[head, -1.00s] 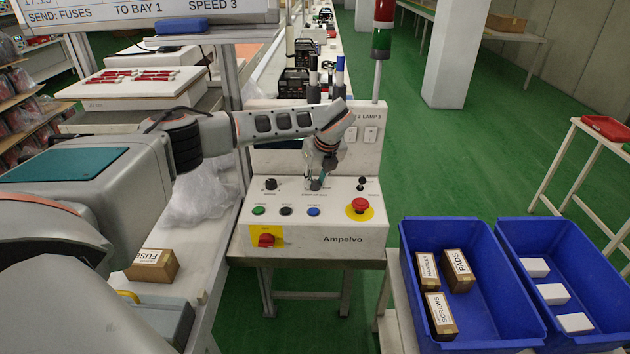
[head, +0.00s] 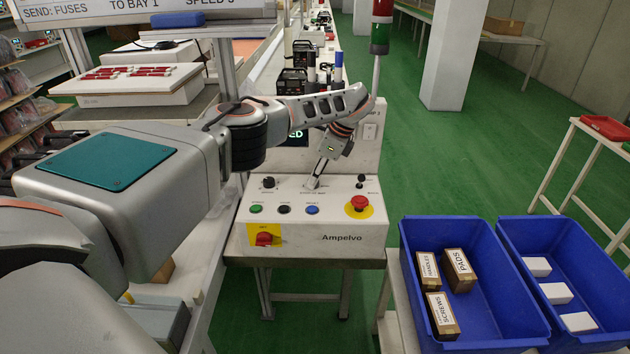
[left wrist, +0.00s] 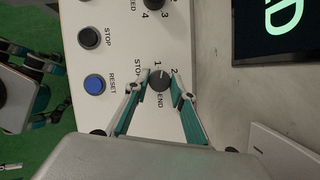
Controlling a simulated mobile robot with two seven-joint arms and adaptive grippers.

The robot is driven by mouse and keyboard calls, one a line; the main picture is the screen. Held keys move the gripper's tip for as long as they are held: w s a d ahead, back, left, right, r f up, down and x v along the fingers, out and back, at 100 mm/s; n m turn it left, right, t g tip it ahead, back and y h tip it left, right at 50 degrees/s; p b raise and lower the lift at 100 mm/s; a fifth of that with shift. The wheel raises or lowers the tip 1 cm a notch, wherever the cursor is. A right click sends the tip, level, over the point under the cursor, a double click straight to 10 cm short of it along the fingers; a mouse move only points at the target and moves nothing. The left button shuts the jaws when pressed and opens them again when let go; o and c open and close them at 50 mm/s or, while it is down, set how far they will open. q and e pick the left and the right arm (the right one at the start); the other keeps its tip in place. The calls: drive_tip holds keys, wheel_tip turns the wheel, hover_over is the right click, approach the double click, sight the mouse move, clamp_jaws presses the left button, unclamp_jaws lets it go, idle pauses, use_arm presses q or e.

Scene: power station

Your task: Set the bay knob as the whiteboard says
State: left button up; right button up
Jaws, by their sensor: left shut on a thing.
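The whiteboard (head: 100,14) at the top left of the head view is partly cut off; it reads SEND: FUSES, TO BAY 1, and a speed line. The dark round bay knob (left wrist: 159,80) is on the white control panel (head: 330,216), with 1, 2 and END printed around it. A light mark on the knob points toward the numbers; I cannot tell its exact setting. My left gripper (left wrist: 157,83) is shut on the knob, one teal finger on each side. In the head view the left gripper (head: 316,180) reaches down to the panel and hides the knob. My right gripper is not in view.
The speed knob (head: 268,183) is left of the bay knob. Green, black and blue (head: 312,210) buttons, a red emergency button (head: 359,203) and a red switch (head: 264,239) lie nearer the front. A screen (left wrist: 275,25) stands behind. Blue bins (head: 470,325) are at right.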

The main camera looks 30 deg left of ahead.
sight(315, 147)
use_arm(q)
drive_tip(key=shift+d+f+n+g+b, duration=0.1)
drive_tip(key=shift+n+g+b, duration=0.2)
drive_tip(key=shift+n+b, duration=0.35)
drive_tip(key=o, duration=1.1)
wheel_tip(315, 147, up, 10)
drive_tip(key=shift+r, duration=0.1)
idle(0.4)
